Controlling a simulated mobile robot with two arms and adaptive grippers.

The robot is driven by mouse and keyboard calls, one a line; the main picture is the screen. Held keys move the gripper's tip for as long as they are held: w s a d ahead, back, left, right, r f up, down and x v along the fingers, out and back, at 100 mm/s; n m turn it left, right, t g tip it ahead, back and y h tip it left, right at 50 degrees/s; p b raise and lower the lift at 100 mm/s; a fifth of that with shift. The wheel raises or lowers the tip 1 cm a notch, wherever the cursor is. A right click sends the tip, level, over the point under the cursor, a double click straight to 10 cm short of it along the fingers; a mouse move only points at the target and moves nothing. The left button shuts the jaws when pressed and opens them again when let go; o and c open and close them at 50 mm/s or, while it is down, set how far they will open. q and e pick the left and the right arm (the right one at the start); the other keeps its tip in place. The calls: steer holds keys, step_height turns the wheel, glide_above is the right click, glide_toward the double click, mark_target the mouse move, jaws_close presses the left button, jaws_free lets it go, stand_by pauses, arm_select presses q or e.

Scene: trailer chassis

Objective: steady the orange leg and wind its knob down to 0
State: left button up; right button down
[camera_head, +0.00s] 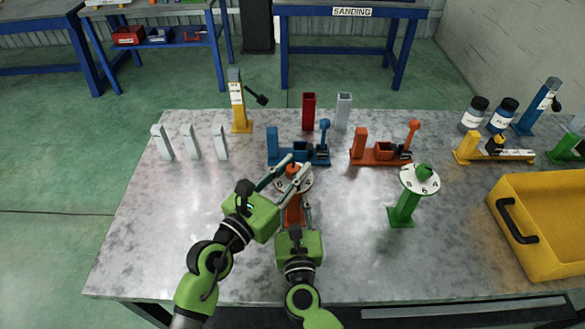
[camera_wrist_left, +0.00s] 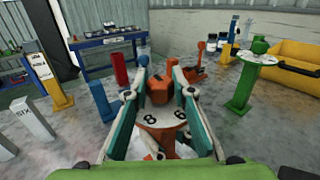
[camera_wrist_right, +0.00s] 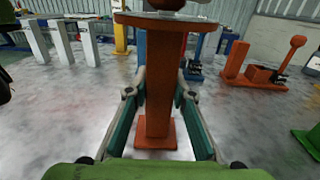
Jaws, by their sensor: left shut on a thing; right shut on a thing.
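The orange leg (camera_head: 293,214) stands upright on the table. On its top are a round white dial and an orange knob (camera_head: 292,169). My left gripper (camera_head: 287,166) is shut on the knob from above. In the left wrist view the knob (camera_wrist_left: 159,91) sits between the fingers, and the dial (camera_wrist_left: 172,114) shows figures that look like 8s on its near side. The pointer reading is not clear. My right gripper (camera_wrist_right: 158,97) is shut on the leg's column (camera_wrist_right: 158,70), lower down, above its square foot (camera_wrist_right: 156,136). My grippers partly hide the leg in the head view.
A green leg (camera_head: 405,205) with a numbered dial stands to the right. Behind are a blue fixture (camera_head: 285,156) and an orange-red fixture (camera_head: 375,157). White blocks (camera_head: 191,142) stand left. A yellow crate (camera_head: 510,190) sits at the right edge. The table's left front is clear.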

arm_select(q)
steer(key=shift+r+n+t+y, duration=0.1)
steer(key=shift+n+t+y, duration=0.45)
steer(key=shift+y, duration=0.25)
steer(key=o, duration=1.1)
steer(key=v, duration=1.2)
steer(key=shift+a, duration=0.1)
